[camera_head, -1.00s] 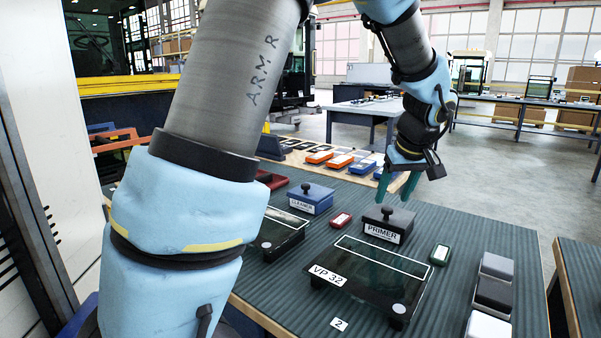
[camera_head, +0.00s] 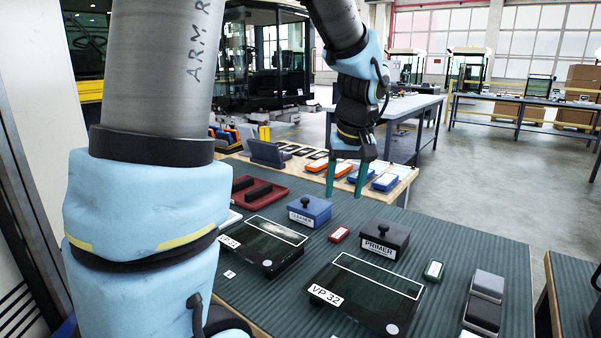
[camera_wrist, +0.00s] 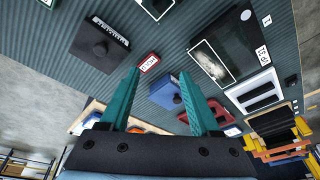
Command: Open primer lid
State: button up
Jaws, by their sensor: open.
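The primer box (camera_head: 384,241) is dark grey, with a black knob on its lid (camera_head: 383,228) and a white PRIMER label. The lid sits on the box. It also shows in the wrist view (camera_wrist: 97,45), at the upper left. My gripper (camera_head: 346,194) has green fingers that point down, apart and empty. It is in the air left of and behind the primer box, above the far part of the mat. In the wrist view my gripper (camera_wrist: 162,85) has the blue cleaner box (camera_wrist: 168,92) beyond and between its open fingers.
The blue cleaner box (camera_head: 310,209) stands left of the primer box, with a small red case (camera_head: 339,235) between them. A green case (camera_head: 433,270) is at the right. Dark glass panels (camera_head: 366,291) lie in front. A red tray (camera_head: 258,193) is at the far left.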

jog(key=s+a+r+g+p, duration=0.1)
jog(key=a+p, duration=0.3)
jog(key=a, duration=0.5)
jog(key=shift+s+a+m+p, duration=0.2)
jog(key=shift+s+m+p, duration=0.15)
jog(key=shift+s, duration=0.2)
jog(key=shift+r, duration=0.1)
